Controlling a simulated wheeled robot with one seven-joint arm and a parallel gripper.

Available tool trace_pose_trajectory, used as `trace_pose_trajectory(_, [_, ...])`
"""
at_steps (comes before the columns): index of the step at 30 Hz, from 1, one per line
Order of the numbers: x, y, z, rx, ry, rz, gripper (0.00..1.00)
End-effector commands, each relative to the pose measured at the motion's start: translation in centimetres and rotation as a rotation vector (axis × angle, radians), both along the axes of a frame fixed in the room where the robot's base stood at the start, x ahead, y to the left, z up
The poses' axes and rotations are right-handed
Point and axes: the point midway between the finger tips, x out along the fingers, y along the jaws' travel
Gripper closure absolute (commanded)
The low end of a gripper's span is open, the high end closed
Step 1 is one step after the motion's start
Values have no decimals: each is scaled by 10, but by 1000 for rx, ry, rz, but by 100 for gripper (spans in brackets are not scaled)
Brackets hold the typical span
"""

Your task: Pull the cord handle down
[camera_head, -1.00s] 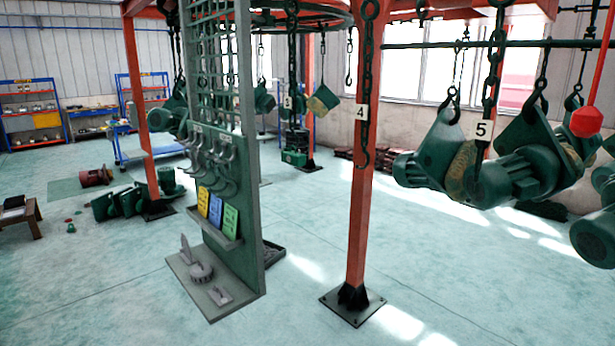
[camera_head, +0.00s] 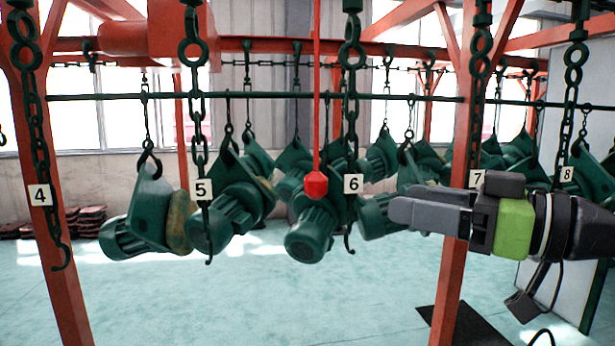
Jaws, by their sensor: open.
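A red cord handle (camera_head: 316,184) hangs on a thin red cord (camera_head: 316,90) near the middle of the head view, between the chains tagged 5 and 6. My gripper (camera_head: 400,211) reaches in from the right at about the handle's height and points left. A clear gap shows in the picture between its fingertips and the handle. The jaws are empty and seen side-on, so the gap between the fingers is hard to make out. How far my gripper is from the handle in depth cannot be told.
Green hoist motors (camera_head: 225,210) hang on hooks behind the cord. Dark chains with number tags, such as 5 (camera_head: 203,189) and 6 (camera_head: 353,184), hang close on both sides. Orange posts (camera_head: 462,180) stand left and right. The floor (camera_head: 250,300) below is clear.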

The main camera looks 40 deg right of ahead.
Motion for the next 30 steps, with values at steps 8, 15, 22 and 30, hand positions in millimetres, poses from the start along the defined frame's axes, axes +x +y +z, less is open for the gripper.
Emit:
trace_pose_trajectory(8, [51, 10, -2, -2, 6, 0, 41])
trace_pose_trajectory(15, [111, 21, -1, -1, 5, 1, 41])
trace_pose_trajectory(22, [148, 28, -1, 0, 1, 0, 41])
trace_pose_trajectory(30, [154, 29, -2, 0, 0, -1, 41])
